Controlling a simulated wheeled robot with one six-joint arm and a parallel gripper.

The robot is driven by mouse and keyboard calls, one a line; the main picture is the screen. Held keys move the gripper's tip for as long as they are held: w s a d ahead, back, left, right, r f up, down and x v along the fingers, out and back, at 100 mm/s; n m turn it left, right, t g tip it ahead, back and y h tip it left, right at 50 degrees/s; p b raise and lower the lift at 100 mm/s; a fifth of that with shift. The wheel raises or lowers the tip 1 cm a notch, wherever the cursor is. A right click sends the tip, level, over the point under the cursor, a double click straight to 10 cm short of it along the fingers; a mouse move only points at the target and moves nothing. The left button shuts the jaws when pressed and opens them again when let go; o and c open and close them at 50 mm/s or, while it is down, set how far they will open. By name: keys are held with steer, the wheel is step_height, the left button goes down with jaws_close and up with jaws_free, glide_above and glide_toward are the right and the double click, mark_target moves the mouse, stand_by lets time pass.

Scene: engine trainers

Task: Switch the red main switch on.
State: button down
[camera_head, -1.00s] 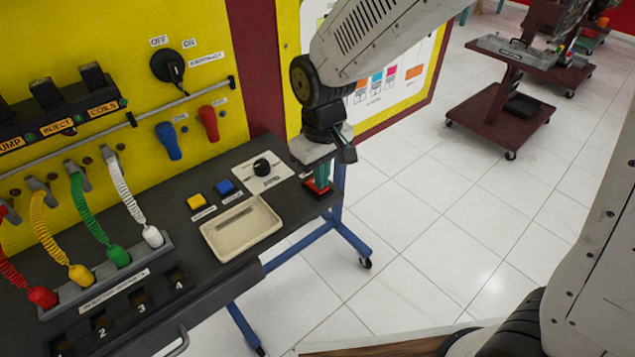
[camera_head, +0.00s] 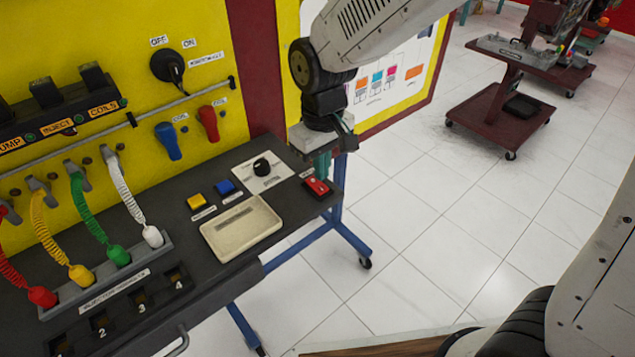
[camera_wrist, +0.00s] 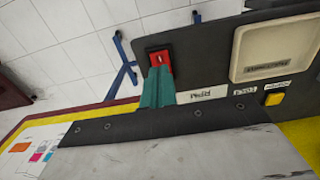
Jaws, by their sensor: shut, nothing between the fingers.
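The red main switch (camera_head: 317,187) is a small red rocker in a dark frame at the right end of the black console top. It also shows in the wrist view (camera_wrist: 160,57), with a small pale mark on it. Whether its rocker is tipped to on or off I cannot tell. My gripper (camera_head: 322,170) points down just behind and above the switch, its teal fingers shut and empty. In the wrist view the fingertips (camera_wrist: 158,72) overlap the near edge of the switch, so part of it is hidden.
Left of the switch are a black rotary knob (camera_head: 262,166), blue (camera_head: 226,187) and yellow (camera_head: 196,201) buttons and a cream tray (camera_head: 243,228). Open floor lies to the right.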

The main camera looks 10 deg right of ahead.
mark_target(322, 189)
steer(key=shift+r, duration=1.95)
steer(key=s+d+r+m, duration=0.3)
steer(key=s+d+r, duration=0.1)
steer(key=s+d, duration=0.5)
steer(key=s+d+r+m+t, duration=0.1)
steer(key=s+d+r+m, duration=0.2)
steer(key=s+d, duration=0.7)
steer(key=shift+s+d+r+m, duration=0.3)
steer(key=shift+d+r+m, duration=0.1)
steer(key=shift+d+r, duration=0.4)
